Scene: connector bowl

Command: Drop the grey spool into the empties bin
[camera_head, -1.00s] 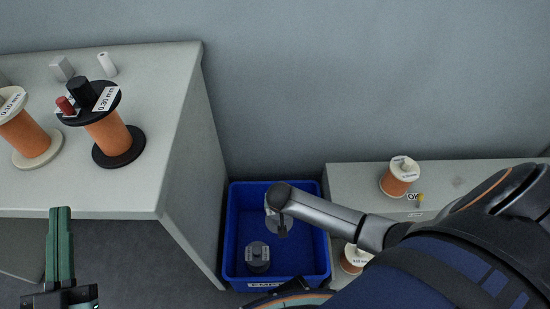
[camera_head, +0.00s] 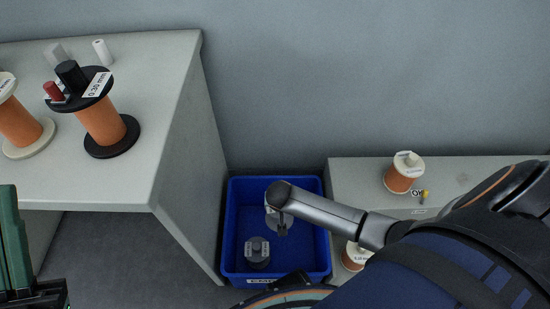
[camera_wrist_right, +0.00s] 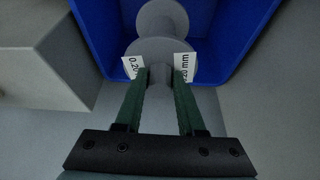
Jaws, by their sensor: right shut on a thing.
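The grey spool (camera_wrist_right: 153,47) is in my right gripper (camera_wrist_right: 160,76). The green fingers are shut on the knob at its top, between two labels reading 0.20 mm. The spool hangs over the blue empties bin (camera_wrist_right: 226,48). In the head view, the bin (camera_head: 231,225) stands on the floor and my right wrist is above it, hiding most of the held spool (camera_head: 273,215). A dark grey spool (camera_head: 257,254) is inside the bin. My left gripper (camera_head: 8,190) is at the lower left edge, partly cut off, its fingers together and empty.
A tall grey table (camera_head: 150,120) on the left bears a black-flanged orange spool (camera_head: 104,122) and a white-flanged one (camera_head: 18,124). A lower grey bench (camera_head: 455,180) on the right bears another orange spool (camera_head: 402,178). One more (camera_head: 355,257) is partly behind my right arm.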

